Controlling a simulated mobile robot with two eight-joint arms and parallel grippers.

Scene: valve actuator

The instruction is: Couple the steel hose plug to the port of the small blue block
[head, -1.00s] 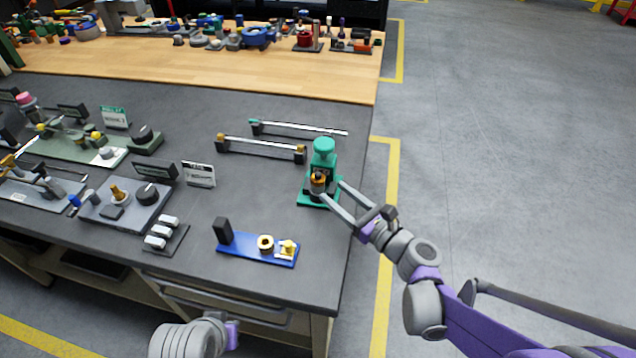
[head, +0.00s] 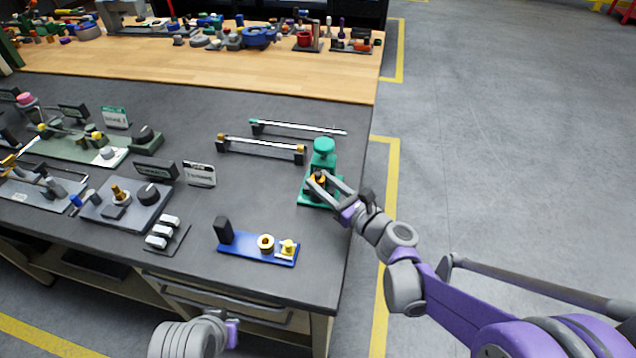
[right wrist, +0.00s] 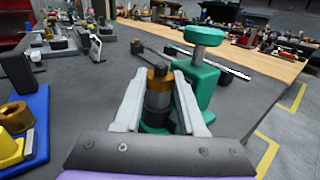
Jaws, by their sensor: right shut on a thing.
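My right gripper (head: 325,183) is shut on a dark steel cylindrical piece with a brass collar (head: 318,180), at the front of a green stand (head: 323,160). In the right wrist view the fingers flank the steel piece (right wrist: 157,103), which is upright and topped by its brass collar (right wrist: 158,75). Its lower end is partly hidden. A small blue piece (head: 75,200) lies beside a grey fixture at the left; I cannot tell whether it is the blue block with the port. A blue plate (head: 232,247) carries a brass ring (head: 266,243) and a yellow fitting (head: 288,249).
The green stand's round knob (right wrist: 204,36) rises just behind the held piece. A grey fixture (head: 125,208) and a tray of white pieces (head: 165,236) stand left. Dark tabletop (head: 250,205) is clear between them.

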